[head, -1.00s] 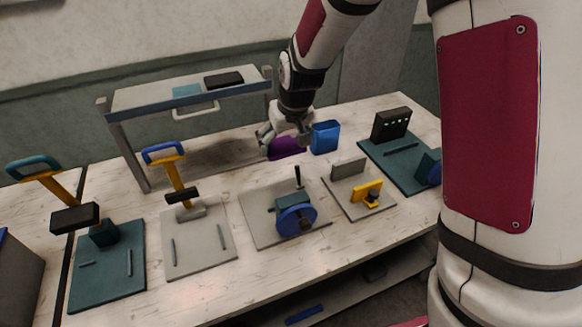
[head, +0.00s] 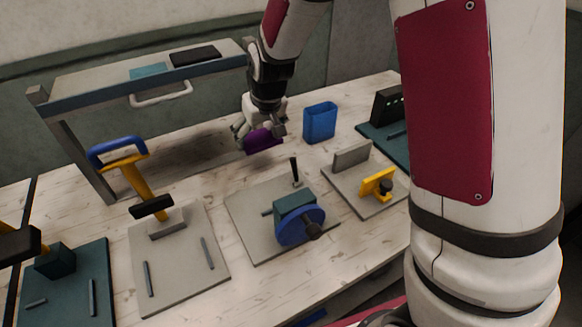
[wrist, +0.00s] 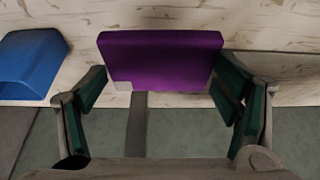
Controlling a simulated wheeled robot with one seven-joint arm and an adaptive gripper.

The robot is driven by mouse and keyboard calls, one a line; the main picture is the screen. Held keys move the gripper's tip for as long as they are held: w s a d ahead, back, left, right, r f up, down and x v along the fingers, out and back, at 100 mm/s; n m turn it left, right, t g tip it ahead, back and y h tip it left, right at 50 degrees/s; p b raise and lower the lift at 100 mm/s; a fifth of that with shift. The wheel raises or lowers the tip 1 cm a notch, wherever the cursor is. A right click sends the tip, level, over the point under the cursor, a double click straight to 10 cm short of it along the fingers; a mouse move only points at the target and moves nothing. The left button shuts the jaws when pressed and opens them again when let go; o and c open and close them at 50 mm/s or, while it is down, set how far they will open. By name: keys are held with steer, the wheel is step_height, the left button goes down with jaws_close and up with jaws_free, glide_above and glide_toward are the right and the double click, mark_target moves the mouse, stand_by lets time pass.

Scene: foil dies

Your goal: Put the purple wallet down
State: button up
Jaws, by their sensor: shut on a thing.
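The purple wallet (head: 264,141) is held in my gripper (head: 262,132) over the back part of the workbench, left of the blue holder. In the wrist view the wallet (wrist: 162,60) lies across between the two green-padded fingers of my gripper (wrist: 162,88), which are shut on it. Whether the wallet touches the bench top is hard to tell.
A blue open holder (head: 320,122) stands just right of the wallet. A device with a blue wheel (head: 297,226) and a yellow clamp fixture (head: 376,184) sit in front. A raised shelf (head: 95,88) stands at left. Bare bench (head: 205,165) shows left of the wallet.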

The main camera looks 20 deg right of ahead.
mark_target(266, 149)
step_height(266, 149, down, 10)
stand_by(0.6)
steer(key=shift+f, duration=0.2)
steer(key=o, duration=1.2)
steer(key=shift+r, duration=0.1)
steer(key=shift+r, duration=0.25)
steer(key=v, duration=1.1)
steer(key=shift+s+d+r+p, duration=0.1)
steer(key=shift+s+r+p, duration=0.05)
steer(key=shift+r+p, duration=0.25)
